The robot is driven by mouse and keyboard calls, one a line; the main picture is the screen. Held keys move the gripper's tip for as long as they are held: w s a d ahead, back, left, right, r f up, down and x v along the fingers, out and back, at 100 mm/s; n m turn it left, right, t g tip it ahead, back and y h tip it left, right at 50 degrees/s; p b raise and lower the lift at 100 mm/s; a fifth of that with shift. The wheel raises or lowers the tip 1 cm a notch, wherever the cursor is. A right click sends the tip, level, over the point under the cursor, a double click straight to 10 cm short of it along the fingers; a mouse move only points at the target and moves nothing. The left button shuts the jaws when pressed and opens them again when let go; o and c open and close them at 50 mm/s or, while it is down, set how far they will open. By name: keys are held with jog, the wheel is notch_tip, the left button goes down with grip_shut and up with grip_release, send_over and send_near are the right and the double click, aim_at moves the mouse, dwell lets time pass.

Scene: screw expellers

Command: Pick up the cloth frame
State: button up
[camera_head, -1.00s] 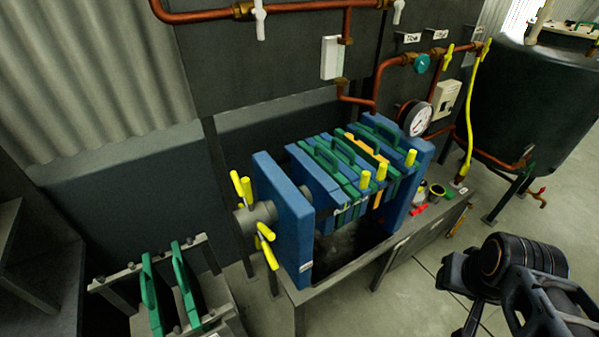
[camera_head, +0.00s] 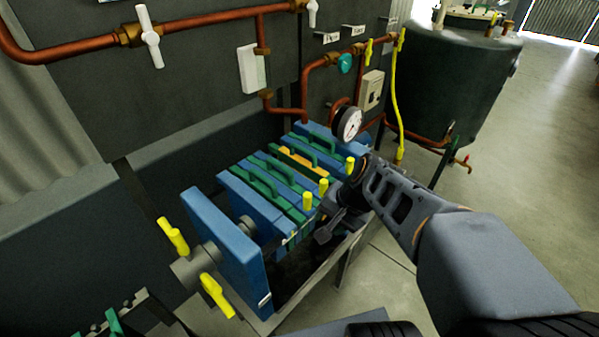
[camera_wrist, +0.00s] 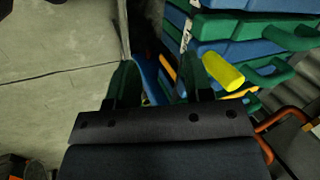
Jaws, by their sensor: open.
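The filter press holds a stack of blue and green plates or frames (camera_head: 265,190) with green handles on top, and one orange-yellow one (camera_head: 291,159) among them. I cannot tell which is the cloth frame. More green frames (camera_head: 112,322) show partly at the lower left edge. My gripper (camera_head: 328,228) is at the near right side of the stack, by the yellow pegs. In the wrist view my gripper (camera_wrist: 158,85) is open, with plate edges in blue and yellow seen beyond and between its fingers. A yellow peg (camera_wrist: 222,70) is close to the right finger. Contact cannot be told.
A blue end plate (camera_head: 228,250) with yellow handles (camera_head: 173,237) stands at the press's left. Copper pipes (camera_head: 70,42) and a pressure gauge (camera_head: 347,123) are behind. A dark tank (camera_head: 455,80) stands at the back right. The floor (camera_head: 500,190) at right is clear.

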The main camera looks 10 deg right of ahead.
jog(key=w+d+r+m+t+y+p, duration=0.25)
jog(key=w+d+m, duration=0.3)
jog(key=m, duration=0.55)
jog(key=m+t+y, duration=0.2)
jog(key=m+t, duration=0.3)
jog(key=m, duration=0.5)
send_near(307, 151)
jog(key=w+a+f, duration=0.1)
jog(key=w+a, duration=0.1)
jog(key=shift+w+a+f+t, duration=0.2)
jog(key=shift+w+f+t, duration=0.1)
jog(key=shift+f+t, duration=0.05)
jog(key=shift+h, duration=0.25)
jog(key=shift+p+x, duration=0.9)
jog(key=shift+x, duration=2.2)
jog(key=shift+d, duration=0.1)
jog(key=shift+c, duration=0.5)
grip_shut()
jog(key=shift+r, duration=0.1)
